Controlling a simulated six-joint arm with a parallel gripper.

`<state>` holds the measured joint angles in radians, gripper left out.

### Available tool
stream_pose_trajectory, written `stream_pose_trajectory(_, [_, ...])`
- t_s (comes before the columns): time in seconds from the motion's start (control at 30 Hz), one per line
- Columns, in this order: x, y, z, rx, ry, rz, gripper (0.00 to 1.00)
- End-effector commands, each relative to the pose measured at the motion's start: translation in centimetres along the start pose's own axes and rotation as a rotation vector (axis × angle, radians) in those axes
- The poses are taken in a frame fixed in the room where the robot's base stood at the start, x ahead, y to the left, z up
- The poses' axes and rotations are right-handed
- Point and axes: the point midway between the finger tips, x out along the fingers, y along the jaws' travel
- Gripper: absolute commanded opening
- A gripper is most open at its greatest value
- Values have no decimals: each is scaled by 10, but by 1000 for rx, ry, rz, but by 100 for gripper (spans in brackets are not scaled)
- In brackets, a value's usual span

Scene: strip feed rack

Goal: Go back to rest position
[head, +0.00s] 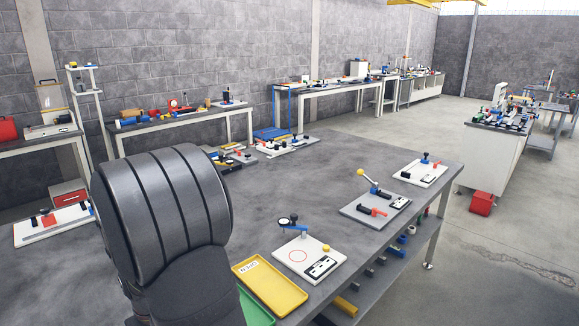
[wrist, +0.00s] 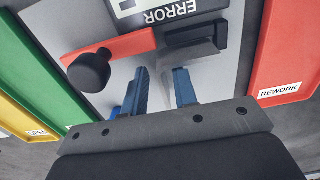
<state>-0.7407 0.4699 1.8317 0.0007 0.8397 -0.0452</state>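My gripper (wrist: 162,76) shows in the wrist view with its two blue fingers apart and nothing between them. It is over a light grey plate (wrist: 225,70) marked ERROR. On the plate, a red bar (wrist: 125,45) with a black knob (wrist: 89,72) lies beyond the left finger. A black block (wrist: 196,33) with a grey part below it sits just beyond the right fingertip; I cannot tell whether they touch. In the head view my dark arm fills the lower left, and my gripper is hidden.
A green tray (wrist: 62,98) and a yellow tray (wrist: 22,112) lie left of the plate, a red REWORK tray (wrist: 285,60) right. In the head view, a yellow tray (head: 270,286) and several fixture plates line the grey table's (head: 290,185) right edge; its middle is clear.

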Motion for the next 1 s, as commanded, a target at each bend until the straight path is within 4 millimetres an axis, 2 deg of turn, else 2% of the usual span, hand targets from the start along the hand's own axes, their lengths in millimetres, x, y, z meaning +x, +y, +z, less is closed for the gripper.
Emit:
stream_pose_trajectory(0.03, [-15,0,-2,0,8,0,26])
stream_pose_trajectory(0.1, [-30,0,-1,0,8,0,26])
stream_pose_trajectory(0.57, [-122,0,-1,0,6,0,26])
stream_pose_trajectory(1.0, [-29,0,1,0,-4,0,26])
